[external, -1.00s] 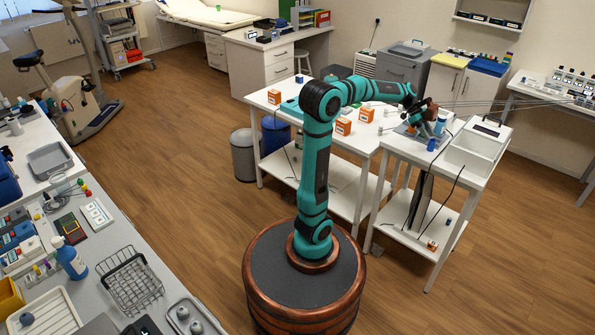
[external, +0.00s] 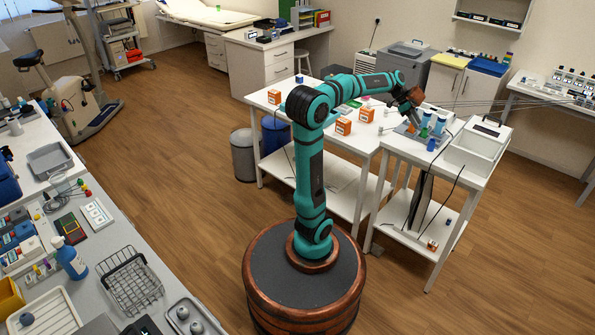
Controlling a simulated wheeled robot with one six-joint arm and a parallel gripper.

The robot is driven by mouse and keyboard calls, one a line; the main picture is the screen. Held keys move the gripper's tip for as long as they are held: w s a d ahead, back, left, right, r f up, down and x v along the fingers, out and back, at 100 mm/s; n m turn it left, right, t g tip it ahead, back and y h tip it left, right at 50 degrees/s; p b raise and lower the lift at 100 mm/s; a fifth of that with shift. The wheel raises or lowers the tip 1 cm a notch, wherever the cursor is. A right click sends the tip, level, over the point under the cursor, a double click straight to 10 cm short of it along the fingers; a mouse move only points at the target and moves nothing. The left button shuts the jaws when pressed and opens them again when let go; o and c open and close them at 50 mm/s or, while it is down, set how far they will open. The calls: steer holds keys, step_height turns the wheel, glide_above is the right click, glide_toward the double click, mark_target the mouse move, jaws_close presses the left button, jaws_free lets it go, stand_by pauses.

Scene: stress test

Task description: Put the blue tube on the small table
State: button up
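My gripper (external: 415,114), copper-brown, hangs from the teal arm and points down beside blue tubes at the right-hand table. At this size I cannot tell whether its fingers are open or shut, or whether they touch anything. Two upright blue tubes, one on the left (external: 426,119) and one on the right (external: 440,125), stand just right of the gripper. A shorter blue piece (external: 432,144) stands in front of them. A white two-level table (external: 416,155) stands under these things; I cannot tell for sure whether it is the small table.
A longer white table (external: 352,143) with orange-and-white boxes (external: 343,126) adjoins on the left. The floor in front is clear.

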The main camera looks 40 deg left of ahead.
steer(key=s+a+r+n+t+y, duration=0.4)
steer(key=s+a+n+t, duration=0.3)
steer(key=s, duration=0.3)
steer(key=s+a+r+n+t+y, duration=0.3)
steer(key=s+a+r+n+t, duration=0.4)
steer(key=s, duration=0.3)
steer(key=shift+s+a+r+n+t+y, duration=0.15)
steer(key=shift+s+a+n+t+y, duration=0.25)
steer(key=shift+a+n+t, duration=0.35)
